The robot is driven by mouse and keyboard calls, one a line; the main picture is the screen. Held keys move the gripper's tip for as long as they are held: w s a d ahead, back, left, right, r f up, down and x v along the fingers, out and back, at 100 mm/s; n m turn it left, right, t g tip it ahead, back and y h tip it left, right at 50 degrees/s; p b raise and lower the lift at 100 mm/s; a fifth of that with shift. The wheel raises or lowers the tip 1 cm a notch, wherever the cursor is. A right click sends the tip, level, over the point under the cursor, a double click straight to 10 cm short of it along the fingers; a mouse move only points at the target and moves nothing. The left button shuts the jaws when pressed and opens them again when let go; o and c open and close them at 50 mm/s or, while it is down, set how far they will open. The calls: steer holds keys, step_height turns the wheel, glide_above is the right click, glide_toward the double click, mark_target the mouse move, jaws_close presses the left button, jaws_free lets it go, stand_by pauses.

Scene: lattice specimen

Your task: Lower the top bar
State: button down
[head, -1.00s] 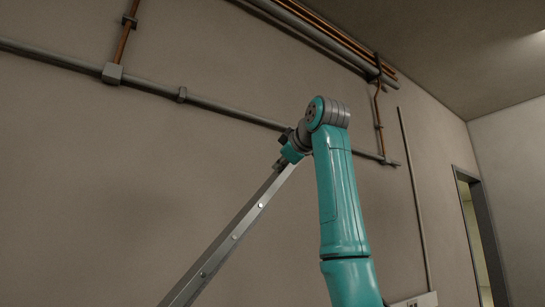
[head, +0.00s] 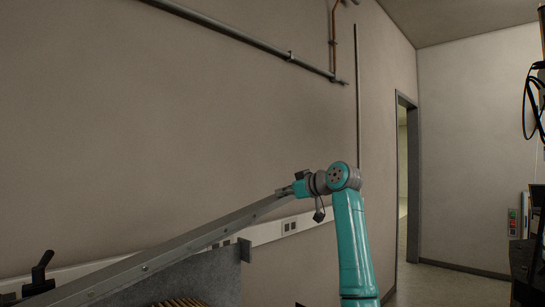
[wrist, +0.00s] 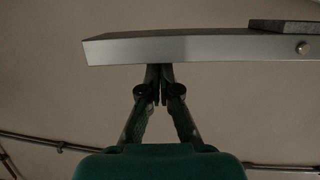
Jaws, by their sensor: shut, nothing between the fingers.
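The top bar (head: 195,239) is a long grey metal beam with small bolts along its side. It slopes up from the lower left to its far end beside my gripper (head: 284,191). In the wrist view the bar's end (wrist: 190,48) crosses the top of the picture, with a bolt near the right. My gripper's fingers (wrist: 160,72) are together there, their tips at the bar's lower edge. The tips seem to touch the bar, and nothing shows between them. The bar's other end runs out of the head view at lower left.
A dark grey slab (head: 205,277) stands under the bar, with a ribbed light-brown thing (head: 178,303) before it. A black lever (head: 40,268) is at lower left. White trunking (head: 268,231) runs along the wall behind. A doorway (head: 404,180) is to the right.

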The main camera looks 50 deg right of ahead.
step_height(320, 180, down, 15)
steer(key=d+m, duration=0.2)
steer(key=shift+y, duration=0.4)
steer(key=shift+f, duration=0.1)
